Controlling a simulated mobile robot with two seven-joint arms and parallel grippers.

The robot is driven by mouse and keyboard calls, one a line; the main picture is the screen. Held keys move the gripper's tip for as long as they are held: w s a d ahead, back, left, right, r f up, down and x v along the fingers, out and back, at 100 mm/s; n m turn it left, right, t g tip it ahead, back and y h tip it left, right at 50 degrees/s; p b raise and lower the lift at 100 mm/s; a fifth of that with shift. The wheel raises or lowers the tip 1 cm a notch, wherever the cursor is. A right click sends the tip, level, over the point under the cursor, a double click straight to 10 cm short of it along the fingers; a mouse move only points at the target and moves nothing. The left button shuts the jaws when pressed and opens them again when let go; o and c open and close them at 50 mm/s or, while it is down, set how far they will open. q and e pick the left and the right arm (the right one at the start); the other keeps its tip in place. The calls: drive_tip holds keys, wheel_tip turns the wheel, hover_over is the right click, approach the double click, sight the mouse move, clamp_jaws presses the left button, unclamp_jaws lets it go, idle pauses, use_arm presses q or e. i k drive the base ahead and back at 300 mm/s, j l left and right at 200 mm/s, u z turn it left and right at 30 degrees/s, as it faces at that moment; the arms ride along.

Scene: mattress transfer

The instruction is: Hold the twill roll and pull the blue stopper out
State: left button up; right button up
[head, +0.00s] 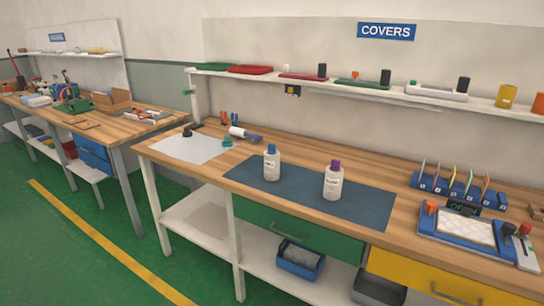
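Neither of my grippers is in view. A white cylinder with a blue part at its right end (240,132) lies near the back of the long wooden bench, by the wall. It may be the twill roll with the blue stopper, but it is too small to tell. A white bottle with a blue cap (271,164) stands upright on the dark blue mat (240,172). A similar bottle with a purple cap (333,182) stands to its right on the same mat.
A pale sheet (187,147) lies at the bench's left end, with small dark and green items near it. A blue rack (440,187) and a blue-framed tray (430,226) are at the right. A shelf (300,80) with several covers hangs above. The green floor in front is clear.

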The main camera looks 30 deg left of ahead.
sight(271, 150)
drive_tip(key=i+j+z, duration=0.15)
drive_tip(key=j, duration=0.6)
drive_tip(key=i+j+z, duration=0.1)
drive_tip(key=j, duration=0.65)
drive_tip(key=i+j+z, duration=0.15)
drive_tip(key=j, duration=0.6)
drive_tip(key=i+j+z, duration=0.15)
drive_tip(key=j, duration=0.65)
